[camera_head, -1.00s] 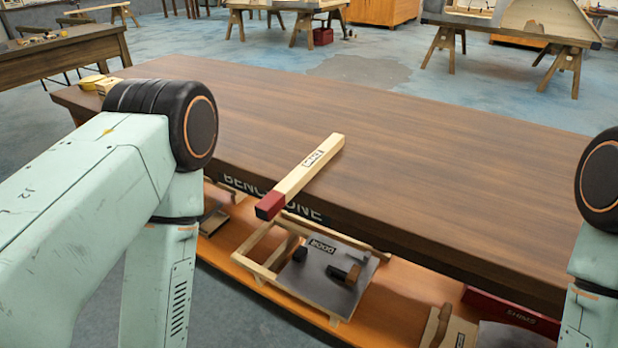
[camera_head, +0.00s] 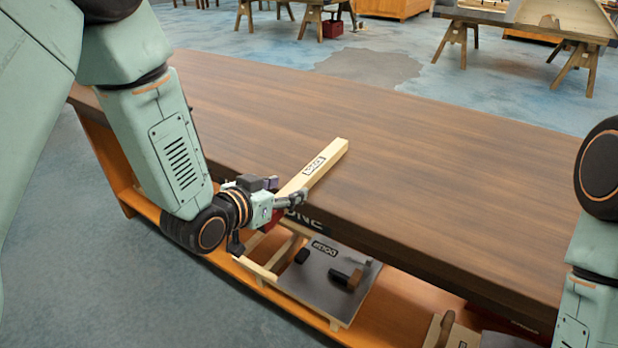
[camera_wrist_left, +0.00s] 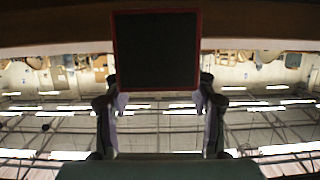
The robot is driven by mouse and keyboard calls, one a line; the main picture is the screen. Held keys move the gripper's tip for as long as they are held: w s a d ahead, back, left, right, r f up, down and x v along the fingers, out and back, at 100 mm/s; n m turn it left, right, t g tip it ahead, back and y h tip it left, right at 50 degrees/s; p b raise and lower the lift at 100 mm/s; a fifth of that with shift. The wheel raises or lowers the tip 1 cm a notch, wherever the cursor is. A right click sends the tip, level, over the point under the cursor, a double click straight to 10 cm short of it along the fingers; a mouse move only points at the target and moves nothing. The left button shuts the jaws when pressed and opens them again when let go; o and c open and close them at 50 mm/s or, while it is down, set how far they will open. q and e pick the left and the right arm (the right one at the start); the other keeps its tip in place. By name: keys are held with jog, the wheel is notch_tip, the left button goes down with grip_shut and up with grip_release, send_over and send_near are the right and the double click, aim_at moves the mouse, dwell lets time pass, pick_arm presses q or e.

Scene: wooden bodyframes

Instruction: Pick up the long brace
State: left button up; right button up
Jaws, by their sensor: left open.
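The long brace (camera_head: 318,166) is a pale square-section wooden bar with a dark label. It lies on the bench top, and its red end sticks out past the near edge. My left gripper (camera_head: 286,195) is at this overhanging end and partly hides it. In the left wrist view the brace's dark, red-rimmed end face (camera_wrist_left: 157,50) is straight ahead. The open fingers of the left gripper (camera_wrist_left: 160,90) stand to either side of it, with gaps visible. I cannot tell how far they reach along the bar. My right gripper is out of view; only the right arm shows.
The dark wooden bench (camera_head: 440,190) is otherwise clear around the brace. Below its front edge, an orange shelf (camera_head: 395,315) carries a wooden frame with a grey panel (camera_head: 325,275) close under the left gripper. Trestle tables stand far behind.

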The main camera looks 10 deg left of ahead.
aim_at(295, 185)
pick_arm(q)
jog(key=b+x, duration=0.1)
jog(key=x, duration=0.4)
jog(key=shift+w+d+f, duration=0.1)
jog(key=shift+w, duration=0.05)
jog(key=shift+c, duration=0.7)
grip_shut()
